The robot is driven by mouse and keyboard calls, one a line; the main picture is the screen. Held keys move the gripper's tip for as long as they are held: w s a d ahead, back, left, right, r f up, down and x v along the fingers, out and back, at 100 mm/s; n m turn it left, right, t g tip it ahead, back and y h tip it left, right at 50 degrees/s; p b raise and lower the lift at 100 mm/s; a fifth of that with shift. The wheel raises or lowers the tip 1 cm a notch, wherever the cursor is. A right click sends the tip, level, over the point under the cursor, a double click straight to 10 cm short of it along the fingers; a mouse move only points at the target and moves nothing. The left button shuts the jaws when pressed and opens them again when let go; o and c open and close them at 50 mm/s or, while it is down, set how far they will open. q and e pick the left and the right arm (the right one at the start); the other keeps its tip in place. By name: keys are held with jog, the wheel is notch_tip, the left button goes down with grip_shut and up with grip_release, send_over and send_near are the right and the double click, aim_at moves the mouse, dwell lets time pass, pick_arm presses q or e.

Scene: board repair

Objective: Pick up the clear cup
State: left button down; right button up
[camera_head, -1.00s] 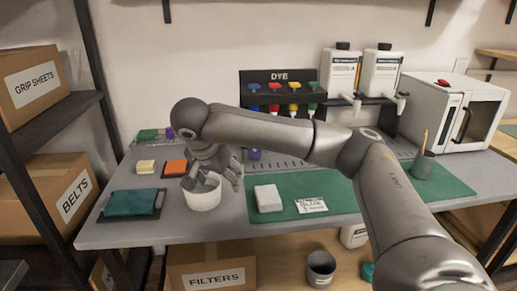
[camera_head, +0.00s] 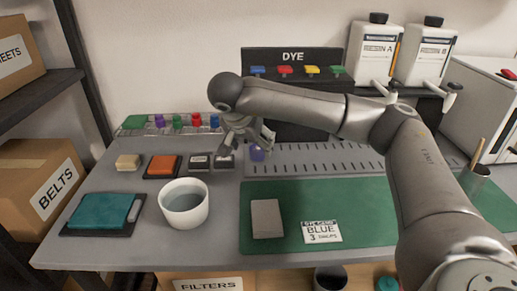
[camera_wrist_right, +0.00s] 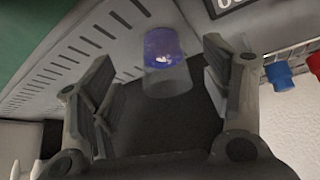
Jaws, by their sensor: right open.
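The clear cup (camera_wrist_right: 166,82) is see-through with blue-violet in it. In the right wrist view it lies between the spread fingers of my right gripper (camera_wrist_right: 150,72), with a gap on each side. In the head view the cup (camera_head: 257,153) is partly hidden by the gripper and stands on the grey slotted strip below the dye rack. My right gripper (camera_head: 248,140) is open there, just left of and above the cup. My left gripper is out of view.
The black dye rack (camera_head: 292,58) with coloured taps stands right behind. A white tub (camera_head: 184,204) of liquid is in front left. Small coloured bottles (camera_head: 178,121) stand back left.

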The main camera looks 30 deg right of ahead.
aim_at(254, 143)
jog(key=x, duration=0.4)
jog(key=b+x, duration=0.1)
jog(key=x, duration=0.1)
jog(key=shift+w+d+r, duration=0.25)
jog(key=shift+w+d, duration=0.05)
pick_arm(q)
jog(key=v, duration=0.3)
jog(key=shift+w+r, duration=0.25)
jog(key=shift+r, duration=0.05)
pick_arm(e)
jog(key=c, duration=1.2)
jog(key=shift+a+r, duration=0.15)
jog(key=shift+r, duration=0.05)
jog(key=shift+c, duration=0.2)
